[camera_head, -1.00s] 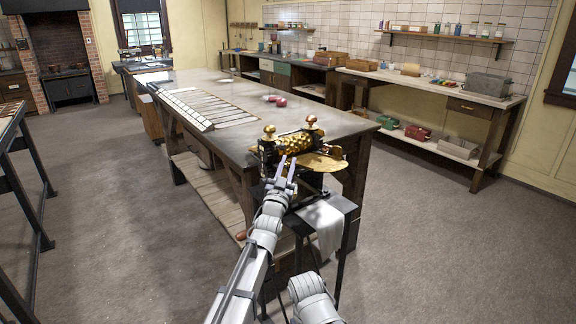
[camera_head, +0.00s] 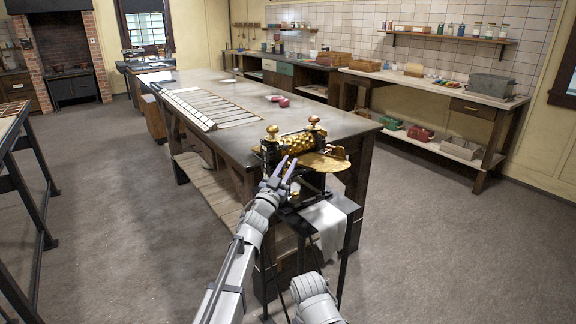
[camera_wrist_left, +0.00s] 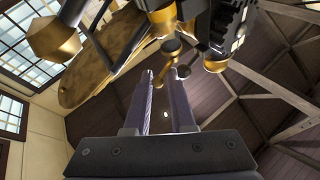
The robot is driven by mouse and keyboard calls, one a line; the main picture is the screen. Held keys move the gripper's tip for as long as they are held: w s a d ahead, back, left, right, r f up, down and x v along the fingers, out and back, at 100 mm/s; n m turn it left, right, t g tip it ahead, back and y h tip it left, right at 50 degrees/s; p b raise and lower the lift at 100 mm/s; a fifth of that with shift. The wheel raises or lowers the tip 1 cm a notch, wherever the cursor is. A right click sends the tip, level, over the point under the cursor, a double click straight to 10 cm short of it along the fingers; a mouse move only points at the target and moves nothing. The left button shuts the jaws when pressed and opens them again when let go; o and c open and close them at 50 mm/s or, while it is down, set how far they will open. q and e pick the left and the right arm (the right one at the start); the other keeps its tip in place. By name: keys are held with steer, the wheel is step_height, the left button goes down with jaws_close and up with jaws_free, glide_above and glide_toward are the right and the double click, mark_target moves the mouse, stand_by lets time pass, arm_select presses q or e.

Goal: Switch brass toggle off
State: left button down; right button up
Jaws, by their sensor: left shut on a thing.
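The drop roller, with embossed golden rollers (camera_head: 298,145) and round brass-topped posts, stands on a small dark stand at the near end of the long table. A flat golden plate (camera_head: 318,163) sticks out at its right. My left gripper (camera_head: 288,164) is at the near side of the machine. In the left wrist view its two fingers (camera_wrist_left: 162,76) are close to a small dark ball-ended lever (camera_wrist_left: 183,71), which I take as the toggle, and shut on it. The contact itself is hard to see. My right gripper is out of view; only part of that arm shows.
A white cloth (camera_head: 324,220) hangs from the dark stand below the machine. The long table (camera_head: 225,88) carries a row of pale strips and red items. A side bench (camera_head: 440,83) runs along the right wall.

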arm_select(q)
steer(key=shift+d+f, duration=0.1)
steer(key=c, duration=0.9)
jaws_free()
steer(key=shift+w, duration=0.1)
steer(key=shift+o, duration=0.2)
steer(key=b+v, duration=0.3)
steer(key=v, duration=0.5)
